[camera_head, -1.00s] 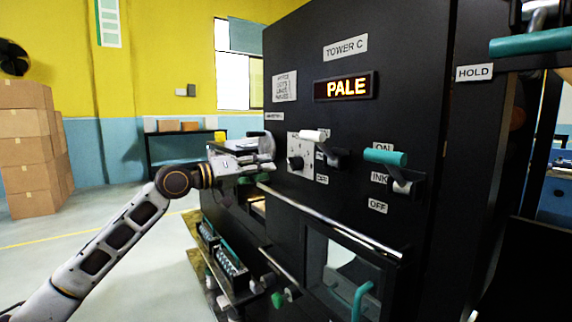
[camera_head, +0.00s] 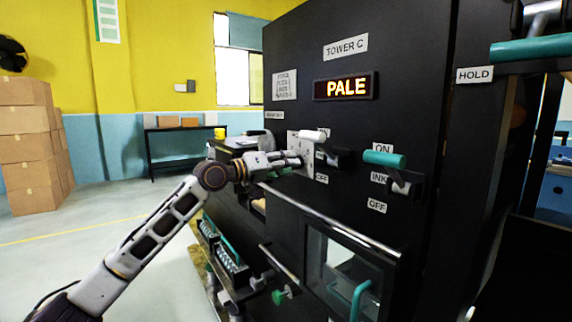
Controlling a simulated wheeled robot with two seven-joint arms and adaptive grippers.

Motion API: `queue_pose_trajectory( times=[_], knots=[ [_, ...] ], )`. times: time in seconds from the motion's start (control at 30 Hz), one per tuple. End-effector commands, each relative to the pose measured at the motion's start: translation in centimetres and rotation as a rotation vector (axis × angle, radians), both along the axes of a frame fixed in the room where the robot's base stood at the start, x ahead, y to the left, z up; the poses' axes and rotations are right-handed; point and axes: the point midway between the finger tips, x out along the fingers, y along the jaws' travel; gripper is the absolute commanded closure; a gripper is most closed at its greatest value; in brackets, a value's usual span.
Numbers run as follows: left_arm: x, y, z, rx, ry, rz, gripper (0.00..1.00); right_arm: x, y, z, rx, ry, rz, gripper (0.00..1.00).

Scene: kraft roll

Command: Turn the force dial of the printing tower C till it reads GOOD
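The black printing tower C (camera_head: 400,130) fills the middle and right. Its display (camera_head: 346,87) reads PALE in lit letters. The force dial's light plate (camera_head: 307,147) is on the tower's front, left of a white-handled lever (camera_head: 314,135). My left gripper (camera_head: 298,160) is at the dial plate, with its fingers reaching the place of the dark knob. The fingers hide the knob, and I cannot tell whether they touch it or how far they are closed. My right gripper is not in view.
A teal ink lever (camera_head: 385,159) stands out right of the dial between ON and OFF labels. A metal rail (camera_head: 330,222) runs below. A teal HOLD handle (camera_head: 530,47) juts out at upper right. Boxes (camera_head: 30,145) stand far left; the floor between is clear.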

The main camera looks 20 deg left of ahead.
Motion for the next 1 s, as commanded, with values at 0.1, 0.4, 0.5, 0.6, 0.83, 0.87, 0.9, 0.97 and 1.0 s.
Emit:
queue_pose_trajectory(
  times=[0.1, 0.4, 0.5, 0.6, 0.83, 0.87, 0.9, 0.97, 1.0],
  knots=[
    [0.07, -0.04, -0.01, 0.000, 0.000, 0.000, 0.67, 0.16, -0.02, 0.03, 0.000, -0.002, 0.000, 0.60],
    [0.06, -0.03, -0.01, 0.000, 0.000, 0.000, 0.84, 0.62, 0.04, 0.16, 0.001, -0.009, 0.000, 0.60],
    [0.05, -0.01, -0.02, 0.000, 0.000, 0.000, 0.97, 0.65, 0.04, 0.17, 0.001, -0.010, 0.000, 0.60],
    [0.05, -0.01, -0.02, 0.000, 0.001, 0.001, 1.00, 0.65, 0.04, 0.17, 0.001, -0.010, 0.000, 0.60],
    [0.06, -0.01, -0.03, 0.005, -0.003, 0.001, 1.00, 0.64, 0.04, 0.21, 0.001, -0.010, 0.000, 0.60],
    [0.06, -0.01, -0.03, 0.007, -0.004, 0.001, 1.00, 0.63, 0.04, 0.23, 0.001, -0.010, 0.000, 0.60],
    [0.06, -0.01, -0.01, 0.011, -0.007, 0.001, 1.00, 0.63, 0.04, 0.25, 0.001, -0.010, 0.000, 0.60],
    [0.06, -0.01, -0.01, 0.019, -0.014, 0.001, 1.00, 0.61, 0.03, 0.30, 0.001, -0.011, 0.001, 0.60],
    [0.06, -0.01, 0.00, 0.026, -0.020, 0.001, 1.00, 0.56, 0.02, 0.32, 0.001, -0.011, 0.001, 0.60]
  ],
)
